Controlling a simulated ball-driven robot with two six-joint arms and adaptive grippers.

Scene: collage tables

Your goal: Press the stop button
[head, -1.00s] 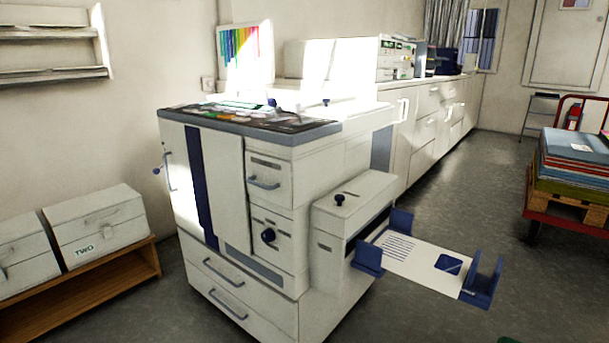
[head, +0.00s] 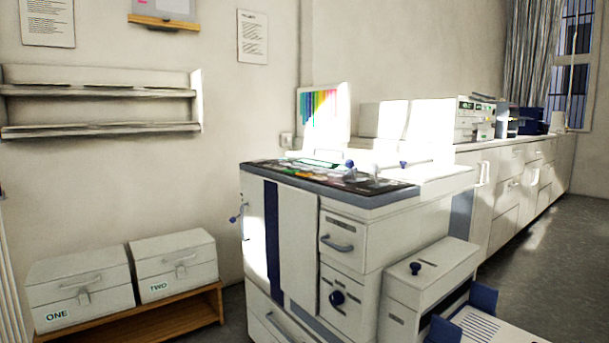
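A large white and dark-blue printing machine (head: 300,235) stands at the centre right in the head view. Its dark top panel (head: 290,172) carries several small coloured items, too small to tell apart. I cannot make out which of them, if any, is the stop button. Neither of my grippers is in view.
Boxes marked ONE (head: 82,290) and TWO (head: 174,268) sit on a low wooden shelf (head: 165,325) at the left. A blue-sided output tray (head: 446,330) sticks out at the lower right. White cabinets (head: 500,195) line the back. Floor is clear at the far right.

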